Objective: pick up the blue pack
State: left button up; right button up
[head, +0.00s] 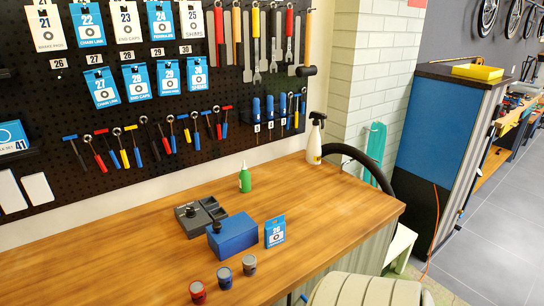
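A small blue pack (275,231) with a white label and the number 26 stands upright on the wooden workbench (330,210), right beside a blue box (232,236). Its front faces me, and nothing covers it. Several similar blue packs, such as one marked 22 (89,25) and one marked 27 (102,88), hang on the black pegboard behind the bench. Neither of my grippers is in view.
A dark grey tray (201,217) sits behind the blue box. Three small jars, red (198,292), blue (224,278) and grey (249,265), stand in front. A green bottle (245,180) and white spray bottle (315,140) stand farther back. The bench's right side is clear.

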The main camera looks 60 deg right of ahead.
aim_at(274, 233)
jog(key=z, duration=2)
